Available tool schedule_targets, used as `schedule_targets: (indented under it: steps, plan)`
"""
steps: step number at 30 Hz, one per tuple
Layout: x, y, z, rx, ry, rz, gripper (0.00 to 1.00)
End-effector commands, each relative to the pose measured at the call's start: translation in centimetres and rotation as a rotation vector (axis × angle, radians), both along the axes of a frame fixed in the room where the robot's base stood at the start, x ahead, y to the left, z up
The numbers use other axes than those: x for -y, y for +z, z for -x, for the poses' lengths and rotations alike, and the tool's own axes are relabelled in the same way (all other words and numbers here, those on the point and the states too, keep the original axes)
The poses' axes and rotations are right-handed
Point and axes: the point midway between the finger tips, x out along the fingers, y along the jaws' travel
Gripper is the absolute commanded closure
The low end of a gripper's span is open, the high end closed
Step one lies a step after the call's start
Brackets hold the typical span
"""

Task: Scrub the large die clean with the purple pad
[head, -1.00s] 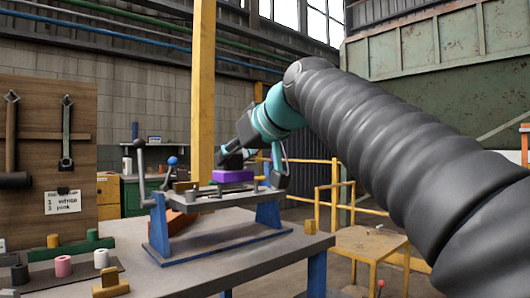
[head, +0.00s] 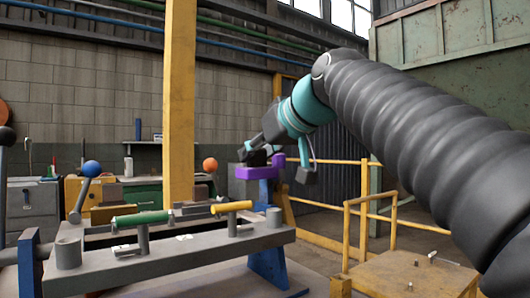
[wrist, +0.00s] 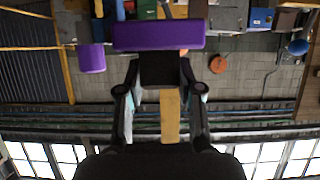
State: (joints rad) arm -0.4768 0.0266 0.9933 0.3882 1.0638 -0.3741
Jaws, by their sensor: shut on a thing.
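My gripper (head: 279,168) is at the middle of the head view, above and behind the right end of a grey beam. It is shut on the purple pad (head: 257,173), which is held in the air. In the wrist view my gripper (wrist: 160,70) has its fingers on both sides of a dark block, and the purple pad (wrist: 158,35) spans across just beyond it. I cannot make out the large die in either view.
A yellow post (head: 179,100) rises behind. A low yellow table (head: 405,278) stands right. Another purple object (wrist: 91,58) shows in the wrist view.

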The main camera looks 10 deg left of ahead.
Motion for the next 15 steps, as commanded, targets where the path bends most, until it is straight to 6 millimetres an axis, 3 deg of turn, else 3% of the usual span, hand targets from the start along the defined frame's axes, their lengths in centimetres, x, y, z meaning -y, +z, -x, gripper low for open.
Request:
schedule_targets:
  steps: [15]
  plan:
    - [0.5,-4.3,-0.3,0.002,-0.009,0.0,1.0]
